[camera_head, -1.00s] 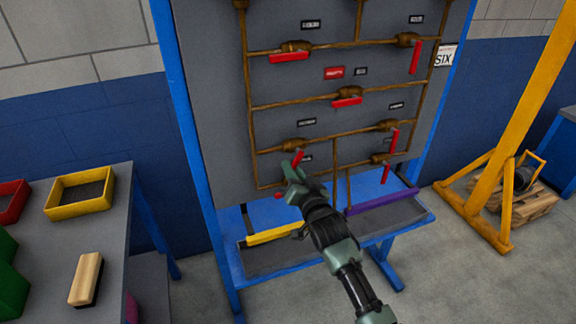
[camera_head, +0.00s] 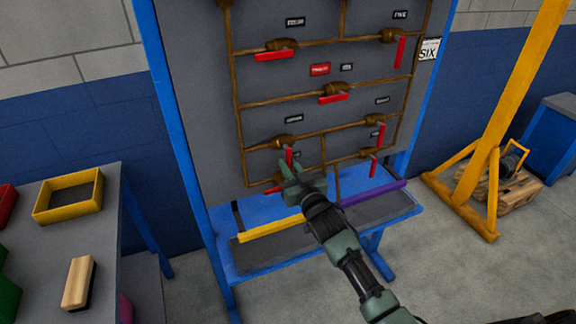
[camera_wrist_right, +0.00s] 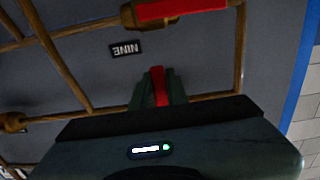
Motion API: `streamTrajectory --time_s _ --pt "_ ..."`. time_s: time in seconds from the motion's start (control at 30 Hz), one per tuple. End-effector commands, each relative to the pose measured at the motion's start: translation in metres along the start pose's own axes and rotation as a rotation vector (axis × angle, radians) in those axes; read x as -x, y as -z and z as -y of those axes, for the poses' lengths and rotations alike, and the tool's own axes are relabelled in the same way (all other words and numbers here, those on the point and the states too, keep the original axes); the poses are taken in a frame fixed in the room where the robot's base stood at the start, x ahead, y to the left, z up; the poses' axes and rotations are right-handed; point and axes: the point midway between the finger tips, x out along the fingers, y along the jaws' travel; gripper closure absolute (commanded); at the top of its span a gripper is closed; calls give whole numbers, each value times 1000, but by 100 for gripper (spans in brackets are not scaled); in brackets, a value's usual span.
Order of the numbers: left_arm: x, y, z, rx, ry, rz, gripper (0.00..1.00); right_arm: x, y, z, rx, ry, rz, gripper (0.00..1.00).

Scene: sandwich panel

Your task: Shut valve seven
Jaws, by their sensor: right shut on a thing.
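My right gripper (camera_head: 292,172) is at the lower left of the pipe panel, shut on a red lever handle (camera_head: 289,155). This handle hangs down, nearly upright, from a brass valve body (camera_head: 283,142) on a pipe that runs almost level. The label plate (camera_head: 294,118) above this valve is too small to read. In the right wrist view the red handle (camera_wrist_right: 160,85) stands between the fingers, and the label NINE (camera_wrist_right: 125,48) shows upside down beside it. My left gripper is not in view.
Another red handle (camera_wrist_right: 182,9) lies along its pipe close to the gripper. Other red-handled valves, such as the middle one (camera_head: 333,98), sit on the panel (camera_head: 290,80). A blue ledge below holds yellow (camera_head: 271,229) and purple (camera_head: 373,192) strips. A grey table stands left.

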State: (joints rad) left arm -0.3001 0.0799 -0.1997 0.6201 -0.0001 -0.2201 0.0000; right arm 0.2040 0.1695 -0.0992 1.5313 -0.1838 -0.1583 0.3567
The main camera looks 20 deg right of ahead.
Motion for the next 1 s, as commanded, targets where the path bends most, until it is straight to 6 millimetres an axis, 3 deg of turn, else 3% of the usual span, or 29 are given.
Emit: streamTrajectory --time_s 0.3,0.33,0.4,0.77,1.0 --pt "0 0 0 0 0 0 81 0 -2 -1 10 -2 3 100" --pt "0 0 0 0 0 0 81 0 -1 -1 10 -2 3 82" --pt "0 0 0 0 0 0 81 0 -1 -1 9 -2 3 64" --pt "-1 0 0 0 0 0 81 3 -1 -1 6 -1 1 64" --pt "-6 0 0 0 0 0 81 38 -3 -1 7 0 3 64"
